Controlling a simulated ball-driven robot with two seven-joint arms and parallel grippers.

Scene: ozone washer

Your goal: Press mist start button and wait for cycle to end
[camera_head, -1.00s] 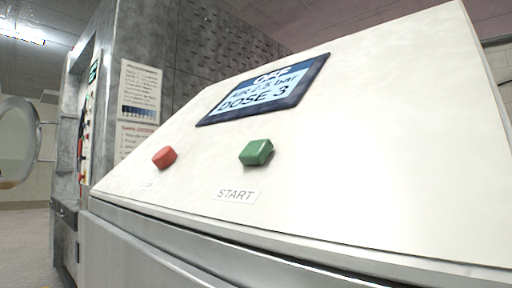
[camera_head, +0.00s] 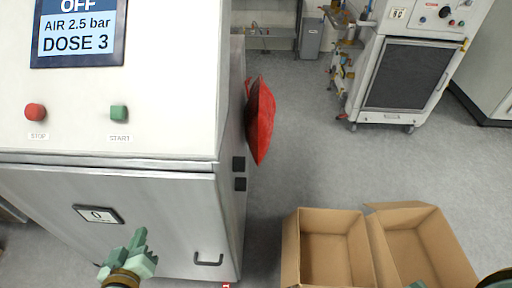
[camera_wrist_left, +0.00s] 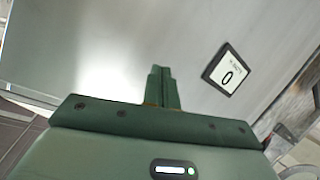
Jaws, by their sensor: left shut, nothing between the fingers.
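The green START button (camera_head: 119,112) sits on the white sloped panel (camera_head: 170,90) of the machine, above its START label. The red STOP button (camera_head: 35,112) is to its left. The display (camera_head: 78,32) above reads OFF, AIR 2.5 bar, DOSE 3. My left gripper (camera_head: 138,240) is in front of the machine's lower metal front, well below the START button and apart from it. In the left wrist view its fingers (camera_wrist_left: 161,75) are shut together and empty, pointing at the metal front. A small green part of my right gripper (camera_head: 418,284) shows at the bottom edge; its fingers cannot be made out.
A small counter reading 0 (camera_head: 98,214) is on the metal front; it also shows in the left wrist view (camera_wrist_left: 228,77). A handle (camera_head: 208,262) is lower right. A red bag-like thing (camera_head: 261,120) hangs at the machine's side.

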